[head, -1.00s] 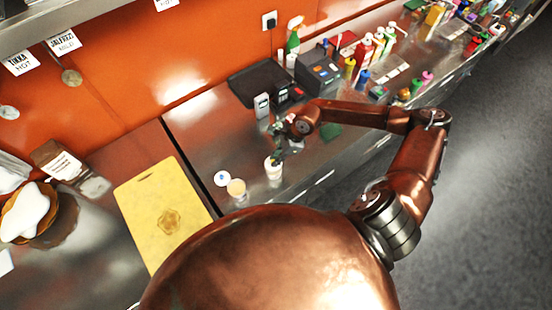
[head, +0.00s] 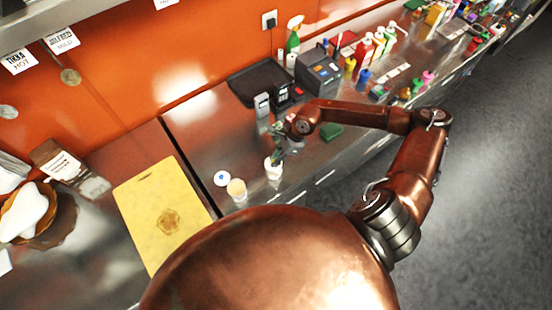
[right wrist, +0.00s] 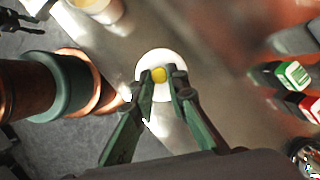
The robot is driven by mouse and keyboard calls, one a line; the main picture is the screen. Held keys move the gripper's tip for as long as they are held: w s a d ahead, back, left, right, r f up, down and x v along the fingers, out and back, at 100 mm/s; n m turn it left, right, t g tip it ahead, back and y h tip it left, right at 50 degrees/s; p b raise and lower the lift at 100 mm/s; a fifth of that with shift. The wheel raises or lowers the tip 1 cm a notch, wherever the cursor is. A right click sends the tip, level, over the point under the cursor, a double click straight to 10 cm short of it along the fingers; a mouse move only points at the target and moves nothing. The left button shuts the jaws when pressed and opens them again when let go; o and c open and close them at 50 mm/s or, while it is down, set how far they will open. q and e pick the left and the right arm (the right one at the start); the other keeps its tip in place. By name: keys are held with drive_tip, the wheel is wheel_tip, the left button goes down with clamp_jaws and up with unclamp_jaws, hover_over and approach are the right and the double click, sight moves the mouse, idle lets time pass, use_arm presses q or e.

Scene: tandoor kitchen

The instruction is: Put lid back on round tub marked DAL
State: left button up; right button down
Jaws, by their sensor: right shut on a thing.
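My right gripper (head: 278,150) is above a white round tub (head: 273,170) near the front edge of the steel counter. In the right wrist view the gripper (right wrist: 160,82) is shut on the small yellow knob (right wrist: 158,75) of a round white lid (right wrist: 150,64). The lid is at the tub; I cannot tell whether it is seated on the rim or just above it. I cannot read the word DAL on the tub. My left gripper is not in view.
A second tub (head: 237,189) with beige contents stands open to the left. A white lid with a blue knob (head: 222,178) lies beside it. A yellow cutting board (head: 150,215) lies further left. A card terminal (head: 262,105) and a till (head: 318,72) stand behind the gripper.

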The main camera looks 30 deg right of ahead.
drive_tip(key=shift+b, duration=0.3)
idle(0.6)
drive_tip(key=c, duration=1.8)
unclamp_jaws()
drive_tip(key=shift+o, duration=0.3)
drive_tip(key=o, duration=0.4)
drive_tip(key=shift+r, duration=0.1)
drive_tip(key=shift+r+p, duration=1.6)
drive_tip(key=shift+r, duration=1.8)
drive_tip(key=shift+c, duration=0.3)
